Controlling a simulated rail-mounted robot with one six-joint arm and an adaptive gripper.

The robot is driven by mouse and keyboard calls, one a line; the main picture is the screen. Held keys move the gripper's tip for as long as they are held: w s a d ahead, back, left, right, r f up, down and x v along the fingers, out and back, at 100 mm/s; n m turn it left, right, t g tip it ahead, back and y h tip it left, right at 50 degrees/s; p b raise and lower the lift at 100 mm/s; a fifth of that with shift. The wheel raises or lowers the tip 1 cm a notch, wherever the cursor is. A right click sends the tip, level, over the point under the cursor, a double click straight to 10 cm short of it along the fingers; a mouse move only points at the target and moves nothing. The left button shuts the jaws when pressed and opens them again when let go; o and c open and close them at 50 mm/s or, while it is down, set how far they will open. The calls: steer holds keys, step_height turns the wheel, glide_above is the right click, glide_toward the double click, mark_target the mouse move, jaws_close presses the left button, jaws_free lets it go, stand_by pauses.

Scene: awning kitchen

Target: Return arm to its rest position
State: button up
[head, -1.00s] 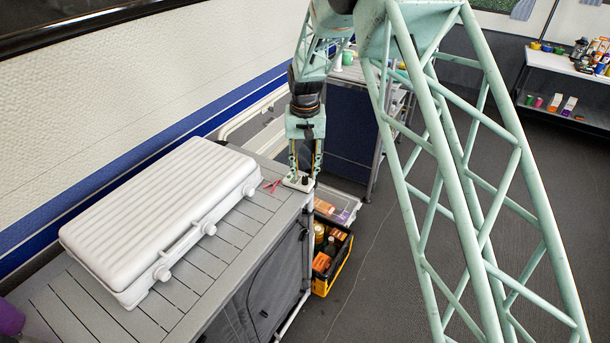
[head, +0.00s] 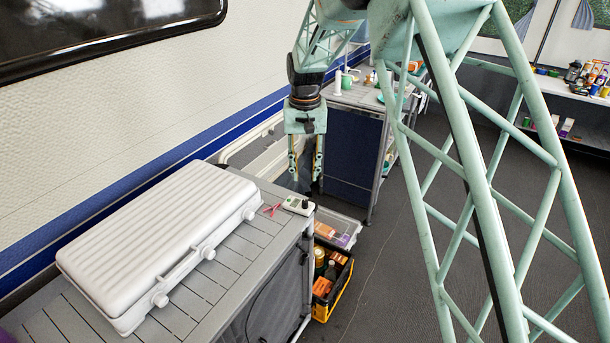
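My gripper (head: 306,178) hangs down from the arm, above and just beyond the far right corner of the grey slatted counter (head: 232,262). Its two fingers are apart with nothing between them. A small white device with a dark knob (head: 299,205) lies on that corner, below the gripper and apart from it. My green truss arm fills the right part of the view.
A closed white ribbed case (head: 155,240) lies on the counter, with a pink-red item (head: 272,209) beside it. A yellow-black crate (head: 332,290) and a clear bin (head: 340,232) stand on the floor. A blue cabinet (head: 352,148) stands behind. Shelves (head: 572,100) stand far right.

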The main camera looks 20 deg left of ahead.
stand_by(0.4)
steer(key=s+d+r+m+t, duration=0.1)
steer(key=s+d+r, duration=0.4)
steer(key=d+r, duration=0.6)
steer(key=s+d+r, duration=0.4)
steer(key=d+r, duration=0.7)
steer(key=s+d+r+m+t, duration=0.1)
steer(key=s+d+r, duration=0.7)
steer(key=s+d, duration=0.95)
steer(key=s, duration=0.5)
steer(key=s+d+f+m+t, duration=0.1)
steer(key=s+d, duration=0.3)
steer(key=s, duration=0.5)
steer(key=s+d+m+t, duration=0.1)
steer(key=s+d, duration=0.3)
steer(key=s, duration=0.6)
steer(key=shift+d+f, duration=0.2)
steer(key=shift+f, duration=0.15)
steer(key=shift+c, duration=0.2)
